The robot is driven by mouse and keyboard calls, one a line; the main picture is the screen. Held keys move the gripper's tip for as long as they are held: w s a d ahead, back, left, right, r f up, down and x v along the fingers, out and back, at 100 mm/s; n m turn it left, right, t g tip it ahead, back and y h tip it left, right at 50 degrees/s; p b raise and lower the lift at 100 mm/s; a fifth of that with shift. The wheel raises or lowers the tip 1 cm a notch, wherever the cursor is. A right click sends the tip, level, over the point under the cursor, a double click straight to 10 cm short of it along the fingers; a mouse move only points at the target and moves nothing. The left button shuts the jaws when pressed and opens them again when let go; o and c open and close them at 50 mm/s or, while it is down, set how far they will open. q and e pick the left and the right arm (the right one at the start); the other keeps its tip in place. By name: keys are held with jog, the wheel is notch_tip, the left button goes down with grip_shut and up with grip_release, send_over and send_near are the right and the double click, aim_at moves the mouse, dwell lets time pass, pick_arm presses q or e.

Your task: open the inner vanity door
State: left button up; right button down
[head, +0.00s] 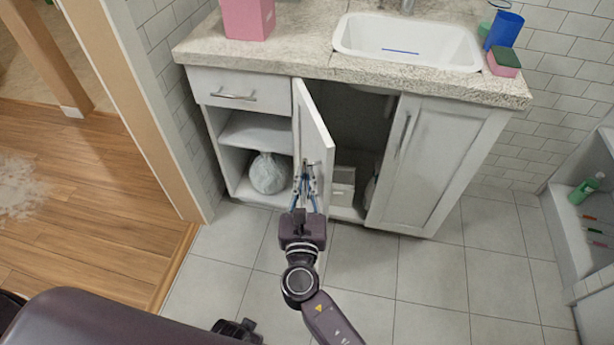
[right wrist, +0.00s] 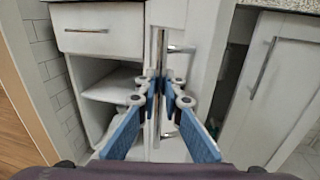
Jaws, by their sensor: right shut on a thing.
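The inner vanity door (head: 313,125) is white and stands partly open, swung out from the cabinet with its edge towards me. In the right wrist view the door (right wrist: 172,14) is straight ahead, and its metal handle (right wrist: 157,105) runs upright between my fingers. My right gripper (head: 306,170) has its blue fingers closed on this handle; it also shows in the right wrist view (right wrist: 165,82). The fingers hide part of the handle in the head view. No fingers of my left gripper are in view.
The right vanity door (head: 429,160) is shut. Left of the open door are a drawer (head: 237,90) and open shelves with a pale round bag (head: 268,174). A white box (head: 342,186) sits inside the cabinet. The tiled floor (head: 400,270) in front is clear.

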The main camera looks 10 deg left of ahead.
jog(key=c, duration=2.3)
grip_release()
jog(key=shift+c, duration=0.2)
jog(key=s+d, duration=0.2)
jog(key=s, duration=0.9)
jog(key=shift+s+d, duration=0.15)
jog(key=shift+s, duration=0.2)
